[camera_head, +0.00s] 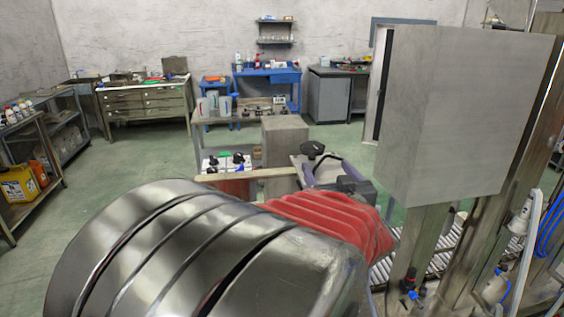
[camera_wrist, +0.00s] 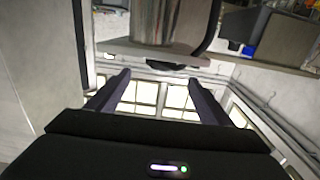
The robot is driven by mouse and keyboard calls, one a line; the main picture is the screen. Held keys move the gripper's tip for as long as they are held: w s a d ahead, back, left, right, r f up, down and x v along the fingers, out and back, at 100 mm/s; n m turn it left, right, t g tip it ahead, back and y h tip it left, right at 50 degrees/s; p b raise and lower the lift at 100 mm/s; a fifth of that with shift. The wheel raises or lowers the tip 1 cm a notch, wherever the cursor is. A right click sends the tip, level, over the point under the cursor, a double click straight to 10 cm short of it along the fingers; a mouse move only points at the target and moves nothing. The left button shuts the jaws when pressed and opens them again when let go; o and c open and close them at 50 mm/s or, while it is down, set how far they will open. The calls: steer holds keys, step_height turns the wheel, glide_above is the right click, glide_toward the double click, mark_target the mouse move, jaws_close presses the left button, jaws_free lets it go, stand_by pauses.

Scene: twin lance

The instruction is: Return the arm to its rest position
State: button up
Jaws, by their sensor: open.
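My arm fills the lower middle of the head view, with ribbed metal and a red bellows section. My gripper (camera_head: 322,165) is at its far end, partly hidden by the arm, with dark purple fingers. In the wrist view my gripper (camera_wrist: 160,92) has its two fingers well apart. Nothing is held between them; only bright window panes show in the gap.
A large grey box-like cabinet (camera_head: 465,115) stands close on the right. A metal frame and roller conveyor (camera_head: 440,258) lie below it. A cart (camera_head: 215,125) with tools stands beyond the gripper. A shelf (camera_head: 48,140) stands left. Green floor (camera_head: 100,190) is open at left.

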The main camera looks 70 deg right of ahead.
steer(key=shift+s+a, duration=0.15)
steer(key=shift+a, duration=0.15)
stand_by(0.5)
